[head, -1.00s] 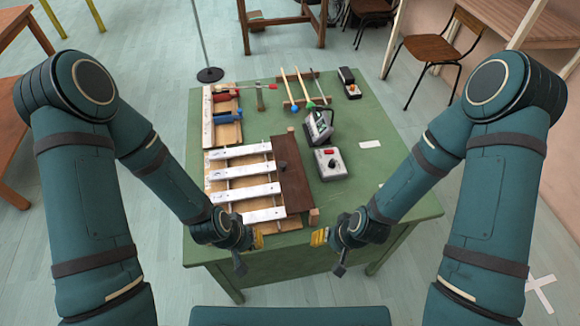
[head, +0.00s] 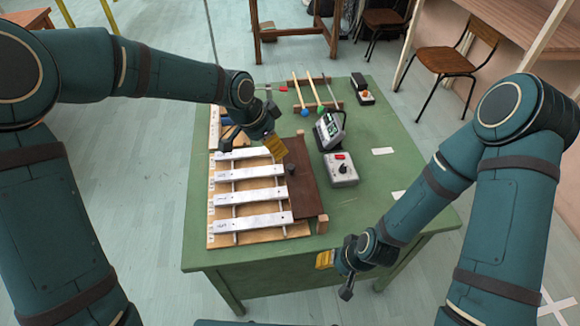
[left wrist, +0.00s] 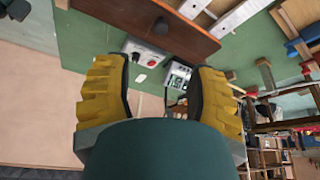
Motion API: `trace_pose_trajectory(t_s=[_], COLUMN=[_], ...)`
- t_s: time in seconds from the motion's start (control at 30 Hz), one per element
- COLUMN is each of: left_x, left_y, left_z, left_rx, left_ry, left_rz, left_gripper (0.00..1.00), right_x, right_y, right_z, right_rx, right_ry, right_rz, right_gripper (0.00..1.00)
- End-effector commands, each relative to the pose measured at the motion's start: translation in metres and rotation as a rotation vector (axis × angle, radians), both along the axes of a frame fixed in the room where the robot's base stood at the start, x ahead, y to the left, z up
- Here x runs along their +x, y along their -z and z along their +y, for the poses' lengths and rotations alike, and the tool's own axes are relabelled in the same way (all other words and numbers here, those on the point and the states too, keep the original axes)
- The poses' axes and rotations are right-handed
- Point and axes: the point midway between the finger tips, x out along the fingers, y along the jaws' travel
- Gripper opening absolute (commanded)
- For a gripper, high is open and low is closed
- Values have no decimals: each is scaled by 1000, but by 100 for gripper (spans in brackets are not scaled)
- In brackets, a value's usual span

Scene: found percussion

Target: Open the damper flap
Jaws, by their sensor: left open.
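The damper flap appears to be the dark brown board (head: 309,196) along the right ends of the white metal bars (head: 252,197). It lies flat, with a small dark knob (head: 291,168) near its left edge. My left gripper (head: 275,147) is open and empty, above the board's far end, just beyond the knob.
A grey box with a red button (head: 341,170) and a small device with a screen (head: 328,130) stand just right of the board. Mallets (head: 308,95) lie on a rack behind. The right side of the green table (head: 400,175) is mostly clear.

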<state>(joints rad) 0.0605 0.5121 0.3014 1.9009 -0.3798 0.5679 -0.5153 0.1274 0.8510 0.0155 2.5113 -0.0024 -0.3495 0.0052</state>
Motion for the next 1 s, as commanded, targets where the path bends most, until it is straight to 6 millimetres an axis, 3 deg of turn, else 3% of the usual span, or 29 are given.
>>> trace_pose_trajectory(t_s=[0.17,0.7,1.0], left_x=[4,24,30], left_y=[9,102,124], left_z=[-4,-35,-43], left_rx=[8,5,7], left_ry=[13,9,8], left_rz=[-2,-1,-3], left_gripper=[56,56,56], right_x=[0,4,5], right_y=[4,25,29], right_z=[0,-1,-1], right_rx=[0,-1,-3], right_ry=[-1,2,3], right_rz=[0,-10,-13], right_gripper=[47,47,47])
